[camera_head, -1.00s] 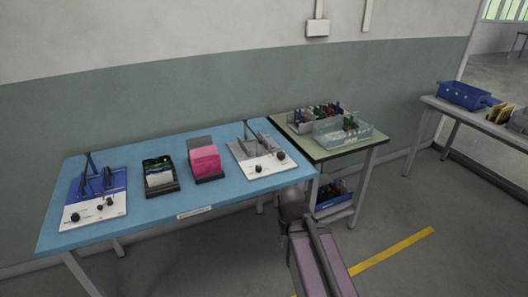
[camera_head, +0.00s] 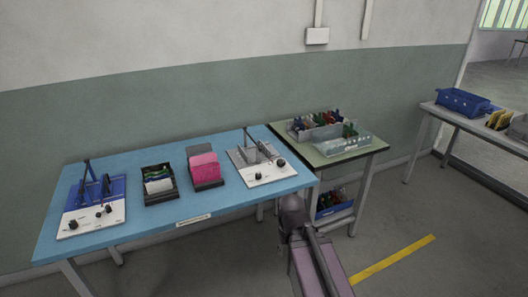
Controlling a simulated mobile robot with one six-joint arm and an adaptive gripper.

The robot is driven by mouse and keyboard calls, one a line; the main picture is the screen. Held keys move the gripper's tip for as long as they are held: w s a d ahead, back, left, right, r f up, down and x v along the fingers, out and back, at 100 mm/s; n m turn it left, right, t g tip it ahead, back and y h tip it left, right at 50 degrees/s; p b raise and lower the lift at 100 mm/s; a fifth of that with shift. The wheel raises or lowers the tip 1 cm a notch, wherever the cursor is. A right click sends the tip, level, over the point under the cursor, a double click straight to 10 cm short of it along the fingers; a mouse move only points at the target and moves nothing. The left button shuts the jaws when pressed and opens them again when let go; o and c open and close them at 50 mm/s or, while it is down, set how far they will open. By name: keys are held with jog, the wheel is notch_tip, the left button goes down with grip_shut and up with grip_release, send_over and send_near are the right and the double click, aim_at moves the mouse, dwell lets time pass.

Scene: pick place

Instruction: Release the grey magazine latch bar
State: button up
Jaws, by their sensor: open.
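The grey magazine (camera_head: 246,154) stands on a white base plate (camera_head: 266,175) with dark knobs, at the right end of the blue table. A thin dark bar (camera_head: 251,138) slants up at its back; it is too small to tell whether this is the latch bar or how it is latched. My arm rises from the bottom edge, in front of the table's right end. Its dark rounded joint is its highest visible part, and my gripper does not show.
The blue table (camera_head: 135,192) also holds a blue magazine (camera_head: 76,193), a black card tray (camera_head: 158,198) and a holder of pink cards (camera_head: 204,167). A green-topped table (camera_head: 310,158) with bins adjoins at right. Open floor lies right of my arm.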

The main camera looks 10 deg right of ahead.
jog(key=shift+o, duration=0.2)
jog(key=shift+w+a+f, duration=0.15)
jog(key=shift+w+a, duration=0.05)
jog(key=shift+w, duration=0.2)
jog(key=w+a+f+m+t+y+b, duration=0.1)
jog(key=w+a+m+t+y+b, duration=0.15)
jog(key=w+m+y, duration=0.35)
jog(key=m+t+y+b, duration=0.2)
jog(key=m+t+b, duration=0.85)
jog(key=m, duration=1.55)
send_near(261, 150)
jog(key=s+f+t+p, duration=0.2)
jog(key=s+f, duration=0.1)
jog(key=shift+s+d+f+t+p, duration=0.1)
jog(key=shift+s+d+t+p, duration=0.1)
jog(key=shift+t+p, duration=0.2)
jog(key=shift+w+d+r+m, duration=0.2)
jog(key=shift+d+m, duration=0.15)
jog(key=shift+m, duration=0.15)
jog(key=shift+w, duration=0.1)
jog(key=x, duration=1.3)
jog(key=shift+w+a+r, duration=0.15)
jog(key=shift+w, duration=0.15)
